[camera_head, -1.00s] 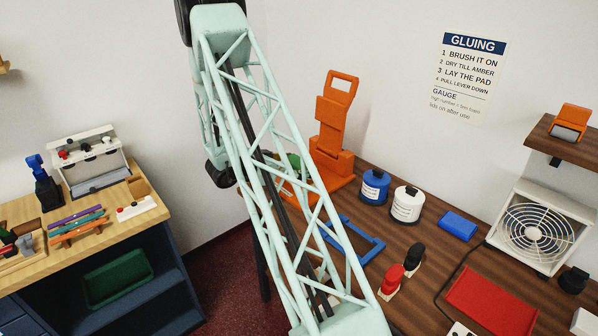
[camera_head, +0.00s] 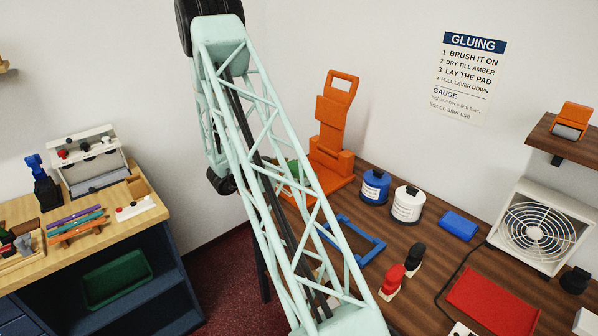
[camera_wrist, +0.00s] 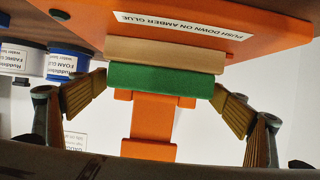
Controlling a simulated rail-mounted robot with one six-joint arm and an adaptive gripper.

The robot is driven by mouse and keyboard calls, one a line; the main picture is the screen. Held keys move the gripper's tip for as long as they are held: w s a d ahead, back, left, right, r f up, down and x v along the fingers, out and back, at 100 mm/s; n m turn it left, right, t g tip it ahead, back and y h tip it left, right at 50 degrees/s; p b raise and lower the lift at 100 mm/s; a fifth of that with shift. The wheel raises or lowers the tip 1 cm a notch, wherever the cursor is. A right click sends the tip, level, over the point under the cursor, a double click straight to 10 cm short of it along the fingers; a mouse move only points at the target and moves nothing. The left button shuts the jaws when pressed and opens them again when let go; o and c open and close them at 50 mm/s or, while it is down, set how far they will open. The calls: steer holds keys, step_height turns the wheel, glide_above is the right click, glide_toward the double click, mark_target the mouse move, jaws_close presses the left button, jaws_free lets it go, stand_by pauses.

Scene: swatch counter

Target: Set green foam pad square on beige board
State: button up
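The green foam pad (camera_wrist: 158,79) is in the wrist view, which is upside down. My gripper (camera_wrist: 160,86) has a yellowish finger against each end of the pad and is shut on it. The beige board (camera_wrist: 165,54) lies on the orange press base (camera_wrist: 255,30), directly beneath the pad. The pad looks roughly parallel to the board; whether they touch is unclear. In the head view the orange press (camera_head: 333,125) stands at the counter's back corner. My arm hides the gripper there; a bit of green (camera_head: 293,168) shows through its lattice.
A blue jar (camera_head: 375,187) and a white jar (camera_head: 407,205) stand right of the press. A blue frame (camera_head: 362,240), red and black-handled tools, a blue block (camera_head: 458,225), a red mat (camera_head: 492,303) and a fan (camera_head: 540,232) occupy the counter.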

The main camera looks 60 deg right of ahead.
steer(key=shift+r, duration=0.15)
steer(key=p+v, duration=0.1)
steer(key=v, duration=1.1)
steer(key=shift+p, duration=0.35)
steer(key=shift+w, duration=0.1)
stand_by(0.6)
